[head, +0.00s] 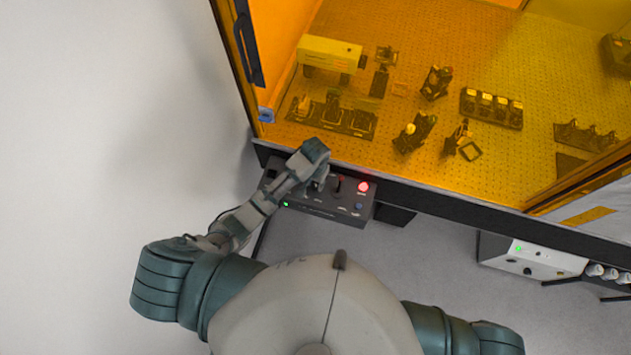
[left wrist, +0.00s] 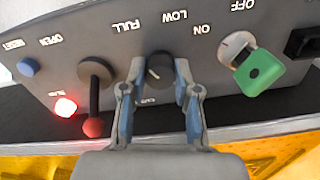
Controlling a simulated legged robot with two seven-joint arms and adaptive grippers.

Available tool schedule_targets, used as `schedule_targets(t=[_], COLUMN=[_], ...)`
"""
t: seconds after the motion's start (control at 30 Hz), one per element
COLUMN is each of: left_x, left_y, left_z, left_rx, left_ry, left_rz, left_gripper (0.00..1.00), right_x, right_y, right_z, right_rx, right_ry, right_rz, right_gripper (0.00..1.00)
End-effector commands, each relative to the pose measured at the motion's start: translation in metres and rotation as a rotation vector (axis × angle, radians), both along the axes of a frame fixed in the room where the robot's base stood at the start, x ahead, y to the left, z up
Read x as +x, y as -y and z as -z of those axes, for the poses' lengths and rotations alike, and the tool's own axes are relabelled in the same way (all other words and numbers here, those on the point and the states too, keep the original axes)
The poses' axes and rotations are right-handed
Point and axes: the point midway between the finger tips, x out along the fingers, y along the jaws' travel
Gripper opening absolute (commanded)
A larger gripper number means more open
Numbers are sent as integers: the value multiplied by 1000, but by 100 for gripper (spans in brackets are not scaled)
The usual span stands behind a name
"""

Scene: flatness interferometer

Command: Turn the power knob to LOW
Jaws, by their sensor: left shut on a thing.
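The dark power knob (left wrist: 160,68) sits on the grey control panel (left wrist: 125,65), which appears upside down in the left wrist view. The labels FULL and LOW are printed beside the knob, with FULL on the left and LOW on the right. My left gripper (left wrist: 160,88) has its two fingers on either side of the knob, shut on it. In the head view my left gripper (head: 317,184) is at the panel (head: 338,208), and the arm hides part of the panel. The knob's pointer direction is hard to tell. My right gripper is not in view.
Beside the knob are a green key (left wrist: 258,70) in a switch marked ON and OFF, a red-tipped lever (left wrist: 93,127), a lit red lamp (left wrist: 65,107) and a blue button (left wrist: 28,67). The amber enclosure (head: 420,45) rises behind the panel. Clear floor lies in front.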

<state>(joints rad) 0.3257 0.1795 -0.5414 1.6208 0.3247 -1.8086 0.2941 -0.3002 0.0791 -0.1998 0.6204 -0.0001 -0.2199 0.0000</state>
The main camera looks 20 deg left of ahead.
Motion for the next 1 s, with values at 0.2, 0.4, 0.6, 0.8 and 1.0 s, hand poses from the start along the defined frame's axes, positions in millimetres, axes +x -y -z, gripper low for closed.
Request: schedule_targets(t=[0.2,0.4,0.6,0.8,1.0], left_x=[1,1,2,2,2], left_y=[0,-1,-1,0,-1], left_z=[-1,-1,-1,-1,-1], left_rx=[0,0,1,0,1], left_ry=[3,4,5,5,5], left_rz=[135,318,508,698,876], left_gripper=[0,0,0,0,0], right_x=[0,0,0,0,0], right_y=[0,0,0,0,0], right_z=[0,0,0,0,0], right_rx=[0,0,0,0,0], right_ry=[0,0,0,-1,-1], right_rz=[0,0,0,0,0], right_gripper=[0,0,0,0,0])
